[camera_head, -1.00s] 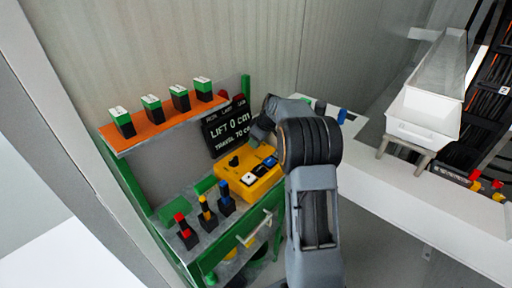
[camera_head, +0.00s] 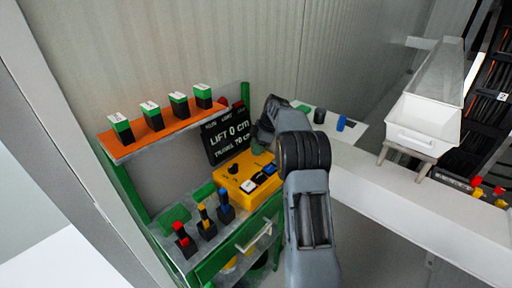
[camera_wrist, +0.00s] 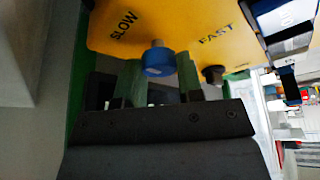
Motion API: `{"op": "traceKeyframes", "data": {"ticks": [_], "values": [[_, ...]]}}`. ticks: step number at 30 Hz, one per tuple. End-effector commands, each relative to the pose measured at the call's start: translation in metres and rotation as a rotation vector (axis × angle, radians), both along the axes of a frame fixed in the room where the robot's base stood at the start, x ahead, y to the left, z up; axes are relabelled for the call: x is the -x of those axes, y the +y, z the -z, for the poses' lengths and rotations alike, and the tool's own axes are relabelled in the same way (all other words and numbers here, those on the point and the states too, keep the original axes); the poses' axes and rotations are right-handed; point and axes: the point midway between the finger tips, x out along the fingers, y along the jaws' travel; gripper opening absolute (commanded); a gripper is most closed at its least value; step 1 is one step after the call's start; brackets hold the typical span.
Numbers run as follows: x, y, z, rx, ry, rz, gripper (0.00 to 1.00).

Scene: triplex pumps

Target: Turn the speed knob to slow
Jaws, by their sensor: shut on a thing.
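The yellow control box (camera_head: 240,188) stands on the green bench, with a black knob (camera_head: 233,169) at its left part. In the wrist view its yellow face (camera_wrist: 185,22) carries the words SLOW on the left and FAST on the right. A round blue knob (camera_wrist: 158,62) on a grey stem lies between and below these words. My gripper (camera_wrist: 159,76) has its two greenish fingers on either side of the blue knob and is shut on it. In the head view my gripper (camera_head: 257,147) is at the box's back edge, where the knob is hidden. The knob's pointing direction is unclear.
A black display (camera_head: 226,135) reads LIFT 0 cm and TRAVEL 70 cm. Red, yellow and blue levers (camera_head: 205,222) stand in front of the box. An orange shelf (camera_head: 160,133) holds several green-and-black blocks. A white counter (camera_head: 400,205) lies to the right.

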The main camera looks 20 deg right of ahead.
Motion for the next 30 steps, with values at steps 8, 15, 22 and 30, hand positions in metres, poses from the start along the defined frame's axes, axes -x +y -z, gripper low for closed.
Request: {"op": "traceKeyframes", "data": {"ticks": [8, 15, 22, 30], "values": [[0.0003, 0.0009, 0.0011, -0.001, 0.004, -0.047, 0.11], [0.0005, 0.0010, 0.0014, -0.001, 0.004, -0.052, 0.11], [0.0004, 0.0012, 0.0014, -0.001, 0.004, -0.052, 0.41], [0.0002, 0.0000, 0.0007, 0.000, 0.002, -0.048, 0.60]]}}
